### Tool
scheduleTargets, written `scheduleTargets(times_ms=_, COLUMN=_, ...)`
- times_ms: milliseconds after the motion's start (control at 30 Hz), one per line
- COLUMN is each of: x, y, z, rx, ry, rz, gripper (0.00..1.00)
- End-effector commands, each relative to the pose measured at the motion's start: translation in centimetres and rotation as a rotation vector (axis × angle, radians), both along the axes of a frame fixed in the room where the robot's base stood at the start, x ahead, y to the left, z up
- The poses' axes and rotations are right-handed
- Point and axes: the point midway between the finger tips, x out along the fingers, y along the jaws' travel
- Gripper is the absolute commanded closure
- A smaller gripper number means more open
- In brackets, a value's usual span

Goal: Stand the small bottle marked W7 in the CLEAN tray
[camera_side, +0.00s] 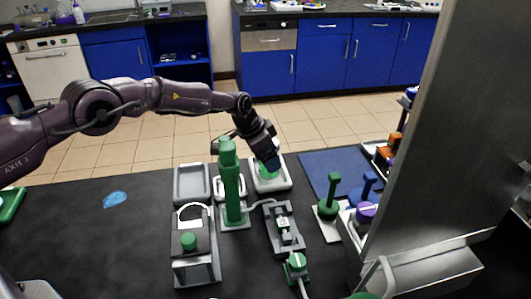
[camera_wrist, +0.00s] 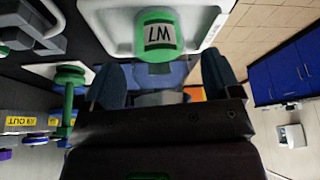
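The small bottle marked W7 (camera_wrist: 157,36) has a green body and a pale label, seen upside down in the wrist view. It is in the white tray (camera_wrist: 97,22), and its green top (camera_side: 267,172) shows under my gripper in the side view. The tray's pale rim (camera_side: 287,184) is visible there, but no CLEAN marking is readable. My gripper (camera_side: 268,157) points down just above the bottle. In the wrist view my two fingers (camera_wrist: 162,78) are spread wide with a gap on both sides, and the bottle appears just beyond them, not clasped.
A tall green column (camera_side: 231,185) stands close left of the gripper. A grey tray (camera_side: 192,182) lies farther left. A blue mat (camera_side: 333,170) lies to the right, beside a green-handled valve (camera_side: 328,205). A large grey panel (camera_side: 430,130) blocks the right side.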

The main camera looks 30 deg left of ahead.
Motion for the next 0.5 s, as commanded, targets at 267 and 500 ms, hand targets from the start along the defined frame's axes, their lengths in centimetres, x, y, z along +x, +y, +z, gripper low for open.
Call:
scheduleTargets(times_ms=267, x=0.0, y=0.0, z=0.4, rx=-0.001, ry=-0.001, rz=0.0, gripper=0.17)
scheduleTargets(times_ms=500, x=-0.8, y=0.6, z=3.1, rx=-0.001, ry=-0.001, rz=0.001, gripper=0.17)
